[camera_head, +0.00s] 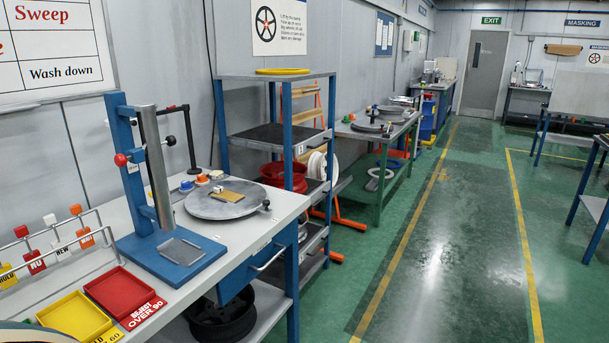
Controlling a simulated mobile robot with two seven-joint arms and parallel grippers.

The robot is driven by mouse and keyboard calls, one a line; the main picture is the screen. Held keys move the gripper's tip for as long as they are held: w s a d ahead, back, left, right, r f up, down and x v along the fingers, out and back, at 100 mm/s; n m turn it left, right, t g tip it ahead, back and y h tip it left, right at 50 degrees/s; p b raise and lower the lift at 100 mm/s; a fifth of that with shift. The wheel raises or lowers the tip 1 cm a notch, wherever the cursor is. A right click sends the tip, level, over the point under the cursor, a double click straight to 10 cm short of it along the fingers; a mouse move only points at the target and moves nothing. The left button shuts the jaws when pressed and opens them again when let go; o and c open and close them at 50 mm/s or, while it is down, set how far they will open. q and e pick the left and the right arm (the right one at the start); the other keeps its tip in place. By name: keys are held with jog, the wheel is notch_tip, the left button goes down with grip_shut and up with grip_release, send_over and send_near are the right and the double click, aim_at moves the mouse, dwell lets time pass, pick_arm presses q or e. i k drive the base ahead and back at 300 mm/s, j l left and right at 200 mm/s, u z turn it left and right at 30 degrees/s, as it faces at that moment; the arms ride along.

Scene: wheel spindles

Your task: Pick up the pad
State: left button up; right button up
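A small flat tan pad (227,196) lies on a round grey plate (206,210) on the white workbench at the left. A small white block (218,189) stands at its far edge. A flat grey square (181,252) lies on the blue base of an upright stand (150,165) on the same bench, nearer to me; I cannot tell what it is. Neither of my grippers shows in the head view.
A yellow tray (75,316) and a red tray (119,291) sit at the bench's near end. Small coloured pieces (201,180) lie behind the plate. A blue-framed shelf (278,138) stands past the bench. The green floor (440,260) to the right is clear.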

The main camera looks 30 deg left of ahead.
aim_at(202, 180)
jog(key=i, duration=1.65)
jog(key=i+u, duration=0.2)
jog(key=i, duration=0.25)
jog(key=i+l+u, duration=0.15)
jog(key=i, duration=0.25)
jog(key=i+l+u, duration=0.2)
jog(key=i, duration=0.2)
jog(key=u, duration=1.75)
